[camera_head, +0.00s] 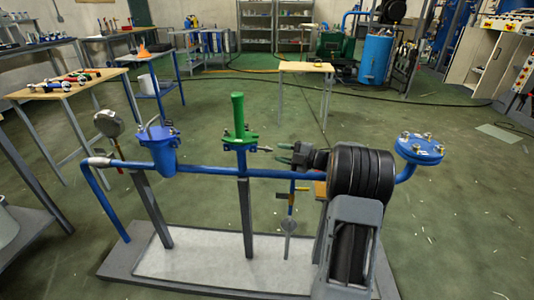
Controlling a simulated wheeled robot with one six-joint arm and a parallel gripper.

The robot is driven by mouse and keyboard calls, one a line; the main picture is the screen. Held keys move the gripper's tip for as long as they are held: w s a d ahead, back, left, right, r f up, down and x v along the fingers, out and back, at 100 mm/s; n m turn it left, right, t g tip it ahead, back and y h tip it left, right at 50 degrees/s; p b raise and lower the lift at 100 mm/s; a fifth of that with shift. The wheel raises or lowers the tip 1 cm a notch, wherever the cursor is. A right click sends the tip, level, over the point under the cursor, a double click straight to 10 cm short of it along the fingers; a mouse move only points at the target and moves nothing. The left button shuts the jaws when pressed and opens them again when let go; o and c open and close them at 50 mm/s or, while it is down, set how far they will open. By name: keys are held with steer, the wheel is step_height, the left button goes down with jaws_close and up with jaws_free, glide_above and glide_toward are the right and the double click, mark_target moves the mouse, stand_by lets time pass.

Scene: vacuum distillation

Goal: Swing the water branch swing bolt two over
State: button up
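A blue pipe rig (205,171) runs across the middle on grey posts. A blue strainer-like body (165,155) sits on its left part, with a thin grey bent rod (152,124) at its top. I cannot tell which part is swing bolt two. A green valve (239,125) stands upright at the centre, with a small grey rod (265,149) on its right side. My gripper (279,154) points left, just right of that rod. Its two fingers look spread, with nothing seen between them. My arm hides part of the pipe behind it.
A round gauge (107,123) is at the rig's left end. A blue bolted flange (419,149) is at its right end. A yellow-handled valve (291,205) hangs below the pipe near my gripper. A wooden table (66,86) stands far left.

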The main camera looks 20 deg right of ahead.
mark_target(271, 150)
steer(key=shift+b+x, duration=0.55)
steer(key=shift+x, duration=2.3)
jaws_close()
steer(key=r+g+h+p, duration=0.1)
steer(key=p, duration=0.2)
steer(key=shift+r, duration=0.15)
steer(key=r+g+h+p, duration=0.1)
steer(key=p, duration=0.3)
steer(key=shift+n, duration=0.4)
steer(key=p, duration=0.2)
steer(key=g+h+p, duration=0.1)
steer(key=p, duration=0.1)
steer(key=shift+r+h, duration=0.2)
steer(key=shift+h, duration=0.1)
steer(key=shift+a+n+g+h+p, duration=0.1)
steer(key=shift+n+g+h+p, duration=0.2)
steer(key=shift+p, duration=0.55)
steer(key=shift+w+f+p, duration=0.1)
steer(key=shift+p, duration=0.2)
